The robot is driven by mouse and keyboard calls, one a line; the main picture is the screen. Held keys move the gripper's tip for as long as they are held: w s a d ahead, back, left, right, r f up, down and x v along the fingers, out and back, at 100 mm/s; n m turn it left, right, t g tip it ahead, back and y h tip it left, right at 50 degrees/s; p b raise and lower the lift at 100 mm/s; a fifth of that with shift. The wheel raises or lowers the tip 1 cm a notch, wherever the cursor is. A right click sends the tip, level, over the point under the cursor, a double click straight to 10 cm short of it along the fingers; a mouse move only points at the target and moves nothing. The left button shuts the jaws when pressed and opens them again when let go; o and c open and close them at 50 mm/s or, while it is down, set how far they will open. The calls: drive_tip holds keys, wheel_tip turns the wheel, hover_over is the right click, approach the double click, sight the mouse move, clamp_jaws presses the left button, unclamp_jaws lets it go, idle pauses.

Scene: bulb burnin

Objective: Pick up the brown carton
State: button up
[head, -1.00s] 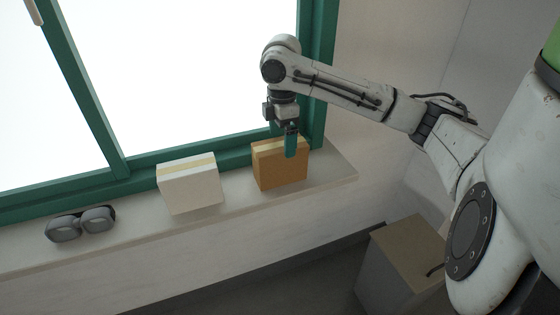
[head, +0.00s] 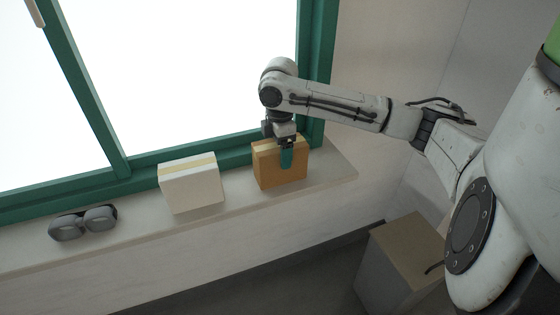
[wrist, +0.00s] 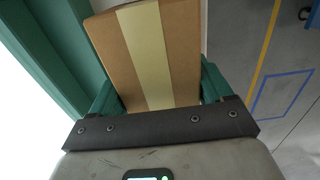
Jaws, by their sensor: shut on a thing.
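The brown carton (head: 268,171) stands upright on the window sill, with a pale yellow tape strip along its top. My gripper (head: 286,158) is over it from above, one teal finger against its front face. In the wrist view the carton (wrist: 185,45) fills the space between the two teal fingers of my gripper (wrist: 158,92), one on each side. The gripper is shut on the carton. The carton appears to rest on the sill; its far side is hidden in the head view.
A white carton (head: 191,188) with a yellow strip stands left on the sill (head: 130,233). A dark grey double-lobed object (head: 83,224) lies further left. The green window frame (head: 150,168) runs close behind. A grey box (head: 400,262) stands on the floor below right.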

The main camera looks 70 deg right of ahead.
drive_tip(key=c, duration=0.4)
drive_tip(key=shift+r, duration=0.1)
